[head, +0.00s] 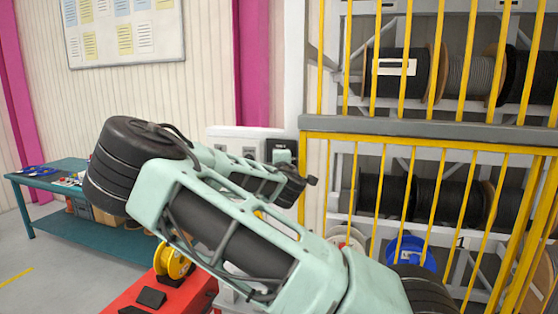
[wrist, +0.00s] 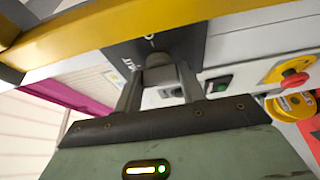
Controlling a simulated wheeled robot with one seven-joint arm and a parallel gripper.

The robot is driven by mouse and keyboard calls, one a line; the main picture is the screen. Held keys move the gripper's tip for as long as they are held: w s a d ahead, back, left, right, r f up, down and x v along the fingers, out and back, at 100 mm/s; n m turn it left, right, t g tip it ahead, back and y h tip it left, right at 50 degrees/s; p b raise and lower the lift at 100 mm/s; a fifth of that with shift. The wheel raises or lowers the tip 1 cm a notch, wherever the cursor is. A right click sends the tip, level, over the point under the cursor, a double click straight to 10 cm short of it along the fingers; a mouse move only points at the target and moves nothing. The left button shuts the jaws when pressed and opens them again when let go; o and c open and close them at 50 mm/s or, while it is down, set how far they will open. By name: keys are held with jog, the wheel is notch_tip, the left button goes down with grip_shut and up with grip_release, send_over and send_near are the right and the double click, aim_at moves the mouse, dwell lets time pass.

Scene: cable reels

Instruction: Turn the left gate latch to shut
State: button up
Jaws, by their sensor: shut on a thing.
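The latch knob (wrist: 158,73) is grey and sits on a dark plate (wrist: 190,42) with small white markings, partly cut off and covered in the wrist view. My gripper (wrist: 159,80) has one finger on each side of the knob and is shut on it. The fingers hide part of the knob, so I cannot tell its exact angle. In the head view the dark plate (head: 282,145) is beside the yellow gate's left post, with the end of my arm in front of it.
The yellow barred gate (head: 410,139) stands before racks of cable reels. A red cart (head: 135,296) with a yellow reel (head: 176,262) and a teal workbench (head: 60,222) stand left.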

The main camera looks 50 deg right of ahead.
dwell(0.6)
jog(key=o, duration=1)
jog(key=shift+w+a, duration=0.1)
jog(key=shift+c, duration=0.2)
